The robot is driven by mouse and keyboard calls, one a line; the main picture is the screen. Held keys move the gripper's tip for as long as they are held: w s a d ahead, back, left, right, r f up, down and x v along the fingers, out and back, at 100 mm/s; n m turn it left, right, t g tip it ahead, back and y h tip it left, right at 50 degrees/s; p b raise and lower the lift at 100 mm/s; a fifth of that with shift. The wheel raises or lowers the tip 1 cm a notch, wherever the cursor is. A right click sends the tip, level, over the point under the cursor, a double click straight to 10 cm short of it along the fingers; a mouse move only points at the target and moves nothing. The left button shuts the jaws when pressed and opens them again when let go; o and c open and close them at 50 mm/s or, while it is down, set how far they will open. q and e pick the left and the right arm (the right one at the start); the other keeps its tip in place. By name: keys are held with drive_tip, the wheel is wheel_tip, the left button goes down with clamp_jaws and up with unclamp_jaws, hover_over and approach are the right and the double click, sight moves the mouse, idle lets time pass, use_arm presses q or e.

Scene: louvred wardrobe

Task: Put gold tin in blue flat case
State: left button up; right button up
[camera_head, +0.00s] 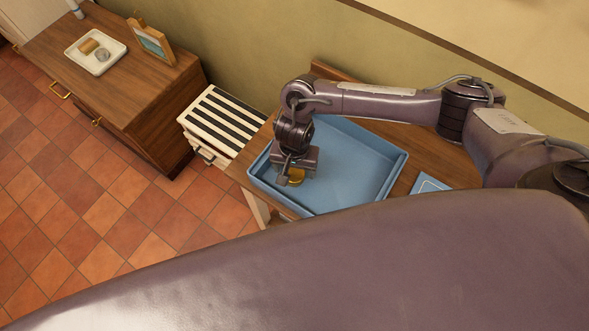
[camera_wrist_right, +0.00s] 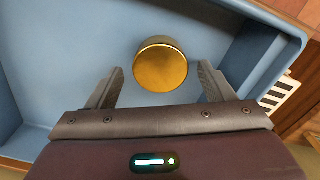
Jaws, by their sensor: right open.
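The gold tin (camera_wrist_right: 160,66) is a short round tin with a gold top. It rests inside the blue flat case, and part of it also shows in the head view (camera_head: 297,190) beside my gripper. The blue flat case (camera_head: 362,172) is a shallow open tray on the wooden table, and its floor shows in the wrist view (camera_wrist_right: 75,55). My right gripper (camera_wrist_right: 160,88) is open, its fingers on either side of the tin with gaps between. In the head view my right gripper (camera_head: 293,180) is down over the left part of the case. My left gripper is not in view.
A smaller blue item (camera_head: 430,184) lies on the wooden table (camera_head: 407,183) right of the case. A striped white cabinet (camera_head: 222,122) stands left of the table. A wooden dresser (camera_head: 130,80) holds a white tray (camera_head: 95,62) and a picture frame (camera_head: 150,42).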

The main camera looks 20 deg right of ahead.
sight(294, 172)
wheel_tip(294, 172, up, 5)
drive_tip(key=shift+f+p, duration=0.1)
drive_tip(key=shift+p, duration=0.4)
drive_tip(key=shift+r+p, duration=2.5)
drive_tip(key=shift+r, duration=0.3)
